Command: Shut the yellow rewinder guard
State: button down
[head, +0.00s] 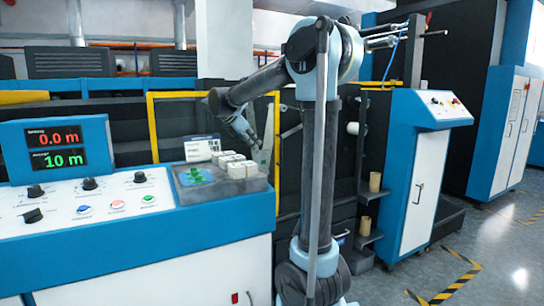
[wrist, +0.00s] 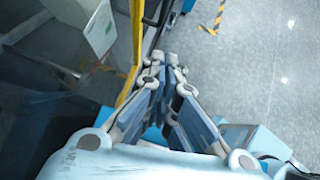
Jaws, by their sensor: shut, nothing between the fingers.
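The yellow guard frame (head: 153,128) stands upright behind the control console in the head view, with a top bar and two uprights. I cannot tell how far it stands open. In the wrist view a yellow bar (wrist: 137,40) of it runs just left of my fingertips, beside a dark see-through panel. My gripper (wrist: 164,62) is shut and empty, close to the bar; whether it touches is unclear. In the head view my gripper (head: 252,140) is small, in front of the frame's right part, its tips hard to make out.
The blue and white console (head: 130,250) with a display (head: 56,147) stands in front. Several white boxes (head: 235,163) lie on its right end. A blue and white cabinet (head: 415,180) stands right. Grey floor (head: 500,250) with striped tape is clear at the right.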

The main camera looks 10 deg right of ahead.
aim_at(274, 154)
jog(key=shift+w+d+r+x, duration=0.25)
jog(key=shift+r+x, duration=0.1)
jog(key=shift+x, duration=1.8)
jog(key=shift+w+d+r+x, duration=0.25)
jog(key=shift+r+x, duration=0.1)
jog(key=shift+x, duration=1.75)
jog(key=shift+w+d+r+x, duration=0.25)
jog(key=shift+d+r+x, duration=0.1)
jog(key=shift+x, duration=1.8)
jog(key=shift+a, duration=0.1)
